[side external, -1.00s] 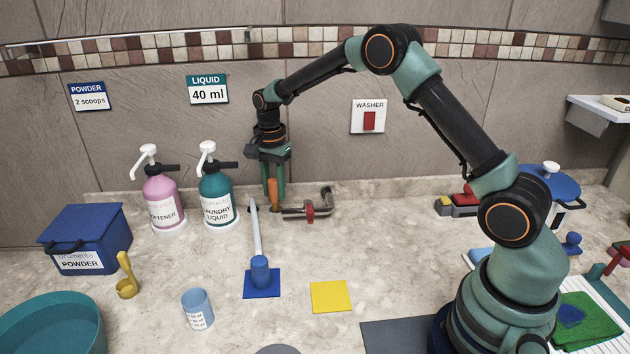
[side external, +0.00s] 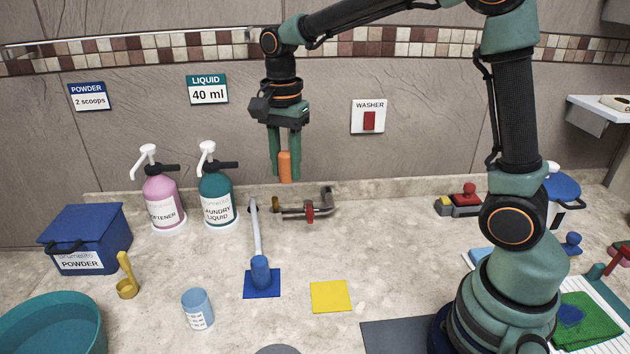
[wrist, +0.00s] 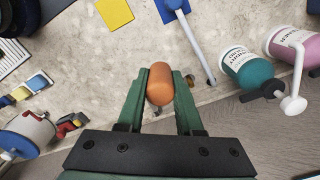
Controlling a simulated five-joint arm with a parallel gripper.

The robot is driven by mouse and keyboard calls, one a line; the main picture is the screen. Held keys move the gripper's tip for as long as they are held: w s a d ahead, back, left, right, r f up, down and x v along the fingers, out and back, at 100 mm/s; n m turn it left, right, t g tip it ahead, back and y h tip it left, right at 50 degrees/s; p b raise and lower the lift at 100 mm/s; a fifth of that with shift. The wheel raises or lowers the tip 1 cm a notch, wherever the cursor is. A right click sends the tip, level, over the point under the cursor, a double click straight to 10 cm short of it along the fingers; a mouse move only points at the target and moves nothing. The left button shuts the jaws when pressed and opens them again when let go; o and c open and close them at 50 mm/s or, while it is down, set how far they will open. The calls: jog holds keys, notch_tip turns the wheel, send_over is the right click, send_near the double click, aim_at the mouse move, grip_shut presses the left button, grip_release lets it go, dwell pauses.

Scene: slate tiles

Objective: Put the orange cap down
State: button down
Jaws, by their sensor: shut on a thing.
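The orange cap (side external: 285,166) is a rounded orange cylinder, held upright between the two green fingers of my gripper (side external: 285,172). The gripper is shut on it and holds it in the air, above the back of the counter. In the wrist view the cap (wrist: 160,84) sits between the fingertips, with its rounded end showing. Below it in the side view is a metal pipe fitting with a red valve (side external: 309,212) and a brass stub (side external: 276,204) at its left end. The cap is clear of the fitting.
Teal (side external: 216,198) and pink (side external: 163,200) pump bottles stand to the left. A blue stand with a white-handled tool (side external: 260,272), a yellow square (side external: 330,296) and a blue cup (side external: 197,309) are nearer the front. The counter between the yellow square and the pipe fitting is clear.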

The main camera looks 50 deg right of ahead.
send_over(331, 296)
jog(key=w, duration=0.2)
jog(key=s, duration=0.2)
notch_tip(331, 296, down, 20)
jog(key=shift+w+r, duration=0.1)
dwell(0.5)
jog(key=c, duration=0.6)
grip_release()
jog(key=shift+f, duration=0.2)
jog(key=shift+o, duration=0.2)
